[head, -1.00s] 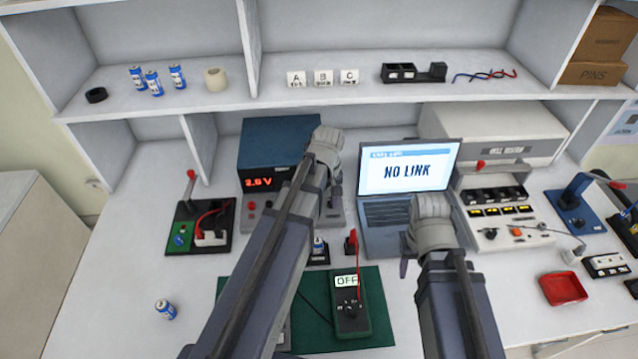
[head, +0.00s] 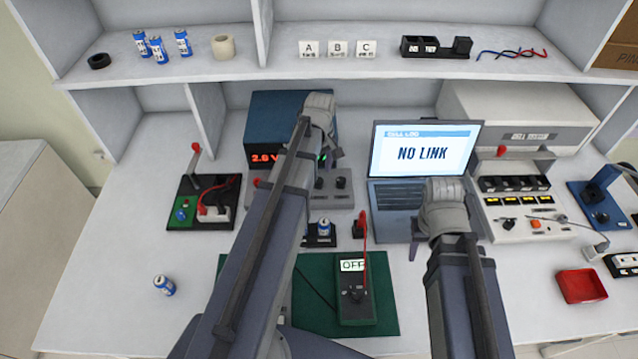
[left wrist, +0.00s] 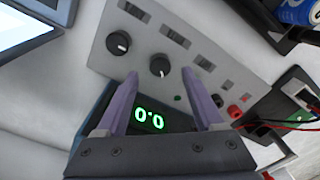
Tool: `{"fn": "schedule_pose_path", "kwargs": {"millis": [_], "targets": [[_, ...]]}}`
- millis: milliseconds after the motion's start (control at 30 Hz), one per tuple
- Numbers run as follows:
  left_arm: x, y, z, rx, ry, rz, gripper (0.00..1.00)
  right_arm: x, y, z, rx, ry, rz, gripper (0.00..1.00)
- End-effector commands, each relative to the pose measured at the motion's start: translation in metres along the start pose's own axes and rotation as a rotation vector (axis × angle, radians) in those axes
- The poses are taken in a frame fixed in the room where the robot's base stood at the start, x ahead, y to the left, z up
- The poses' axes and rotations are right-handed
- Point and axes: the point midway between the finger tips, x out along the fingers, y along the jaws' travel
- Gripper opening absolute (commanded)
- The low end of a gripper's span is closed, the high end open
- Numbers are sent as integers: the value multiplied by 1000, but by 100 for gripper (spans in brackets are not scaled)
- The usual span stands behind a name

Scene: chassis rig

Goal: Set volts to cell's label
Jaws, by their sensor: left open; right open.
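The power supply (head: 265,125) is a dark blue box with a red reading that looks like 2.8 V. My right gripper (head: 412,248) is open and empty before the laptop.
The laptop (head: 410,195) shows NO LINK. A meter (head: 356,300) reading OFF lies on a green mat (head: 385,270). A loose cell (head: 164,286) is at left, a red tray (head: 582,286) at right. My left arm hides part of the supply and mat.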

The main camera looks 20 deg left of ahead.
Motion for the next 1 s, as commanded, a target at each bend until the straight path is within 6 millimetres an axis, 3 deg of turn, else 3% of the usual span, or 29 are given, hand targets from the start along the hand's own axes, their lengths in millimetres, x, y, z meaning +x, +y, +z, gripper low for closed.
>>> {"fn": "schedule_pose_path", "kwargs": {"millis": [33,233,633,1000], "targets": [[14,0,0,0,0,0,69,14,-1,-1,0,0,0,50],[35,0,0,0,0,0,69,35,-3,-2,0,0,0,50],[38,0,0,0,0,0,68,38,-4,-2,0,0,0,50],[38,0,0,0,0,0,26,38,-4,-2,0,0,0,50]]}}
